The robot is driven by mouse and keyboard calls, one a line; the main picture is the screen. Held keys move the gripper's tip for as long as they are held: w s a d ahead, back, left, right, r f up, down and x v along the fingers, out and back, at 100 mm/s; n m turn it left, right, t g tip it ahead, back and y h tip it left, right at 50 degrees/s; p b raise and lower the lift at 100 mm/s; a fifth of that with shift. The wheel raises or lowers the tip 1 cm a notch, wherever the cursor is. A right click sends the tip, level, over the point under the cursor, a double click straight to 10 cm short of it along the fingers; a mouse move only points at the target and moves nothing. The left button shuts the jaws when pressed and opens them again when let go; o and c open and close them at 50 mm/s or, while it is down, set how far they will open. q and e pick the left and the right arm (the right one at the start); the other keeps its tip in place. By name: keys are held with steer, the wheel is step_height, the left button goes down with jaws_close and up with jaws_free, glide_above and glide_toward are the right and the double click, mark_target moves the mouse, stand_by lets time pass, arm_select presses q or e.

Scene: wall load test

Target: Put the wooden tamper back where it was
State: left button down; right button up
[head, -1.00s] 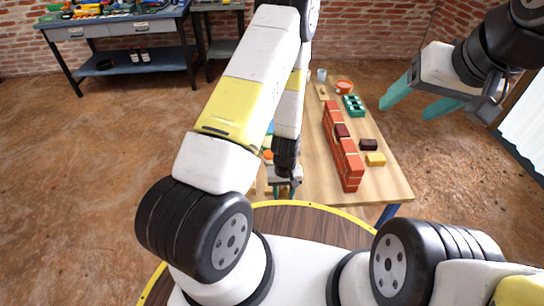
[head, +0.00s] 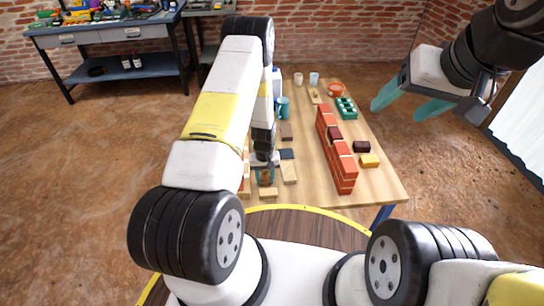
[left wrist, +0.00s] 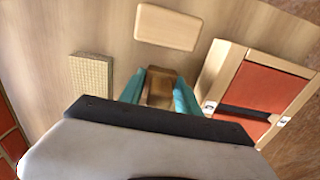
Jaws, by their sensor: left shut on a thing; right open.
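The wooden tamper (left wrist: 161,88) is a brown wooden piece between the teal fingers of my left gripper (left wrist: 160,92) in the left wrist view. My left gripper (head: 265,176) is shut on it, low over the near left part of the table in the head view. The gripper body hides much of the tamper, and I cannot tell whether it touches the table. My right gripper (head: 413,104) is open and empty, in the air right of the table.
A pale wood block (left wrist: 167,27), a textured tan block (left wrist: 92,75) and a wooden box with red panels (left wrist: 265,88) surround the left gripper. A red brick wall (head: 337,150) stands to its right. A teal mug (head: 283,108) stands farther back. My left arm hides the table's left side.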

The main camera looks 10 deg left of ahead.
arm_select(q)
steer(key=shift+f, duration=0.2)
steer(key=c, duration=0.9)
jaws_free()
steer(key=shift+o, duration=0.2)
steer(key=shift+r, duration=0.1)
